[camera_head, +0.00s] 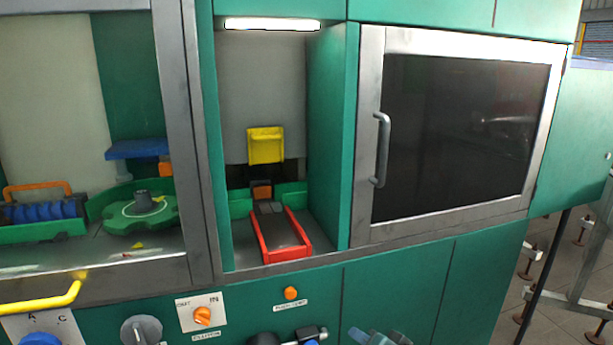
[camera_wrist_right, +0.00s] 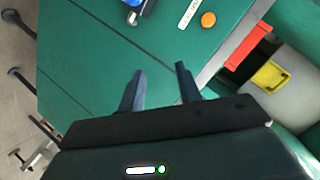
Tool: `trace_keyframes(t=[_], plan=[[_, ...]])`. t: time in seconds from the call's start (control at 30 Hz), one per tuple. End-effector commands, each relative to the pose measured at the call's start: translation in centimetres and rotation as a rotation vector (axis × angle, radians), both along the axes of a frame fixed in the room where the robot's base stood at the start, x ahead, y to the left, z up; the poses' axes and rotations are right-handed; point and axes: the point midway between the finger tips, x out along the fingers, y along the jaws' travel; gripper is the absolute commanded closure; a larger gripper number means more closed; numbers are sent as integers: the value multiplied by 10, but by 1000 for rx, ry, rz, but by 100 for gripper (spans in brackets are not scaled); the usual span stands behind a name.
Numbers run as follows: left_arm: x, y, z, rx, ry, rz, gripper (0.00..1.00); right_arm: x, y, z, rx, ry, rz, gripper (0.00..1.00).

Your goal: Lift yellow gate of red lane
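The yellow gate (camera_head: 266,145) is a small yellow flap in the middle bay of the green machine. It hangs above the far end of the red lane (camera_head: 267,243), a sloped channel with red side walls and a dark floor. In the right wrist view, the yellow gate (camera_wrist_right: 270,75) and the red lane (camera_wrist_right: 247,47) show at the right. My right gripper (camera_head: 378,337) shows only its fingertips at the bottom of the head view, below and right of the lane. In its wrist view, the gripper (camera_wrist_right: 160,82) is open and empty, apart from both. My left gripper is not in view.
A glass door (camera_head: 455,130) with a vertical handle (camera_head: 382,150) is right of the bay. The green bay wall (camera_head: 333,140) stands between. An orange button (camera_head: 291,293) and a lever with blue (camera_head: 290,338) are below. A yellow bar (camera_head: 42,302) is at lower left.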

Motion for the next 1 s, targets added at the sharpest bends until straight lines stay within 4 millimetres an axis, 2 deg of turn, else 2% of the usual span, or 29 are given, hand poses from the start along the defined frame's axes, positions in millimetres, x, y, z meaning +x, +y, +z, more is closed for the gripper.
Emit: trace_keyframes(t=[0.03, 0.1, 0.2, 0.3, 0.43, 0.5, 0.6, 1.0], plan=[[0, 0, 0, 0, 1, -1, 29, -30, -4, -29, -76, 2, 15, 66], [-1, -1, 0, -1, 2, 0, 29, -67, -9, -57, -186, -12, 44, 66], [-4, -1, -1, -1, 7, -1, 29, -121, -15, -89, -343, -29, 97, 66], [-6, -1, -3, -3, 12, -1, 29, -172, -21, -109, -487, -47, 156, 66], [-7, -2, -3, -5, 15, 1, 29, -222, -25, -121, -628, -64, 228, 66], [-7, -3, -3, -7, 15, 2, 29, -239, -27, -124, -678, -73, 256, 66], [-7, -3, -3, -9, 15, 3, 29, -252, -28, -125, -718, -79, 279, 66], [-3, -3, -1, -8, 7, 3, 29, -255, -28, -126, -728, -81, 285, 66]])
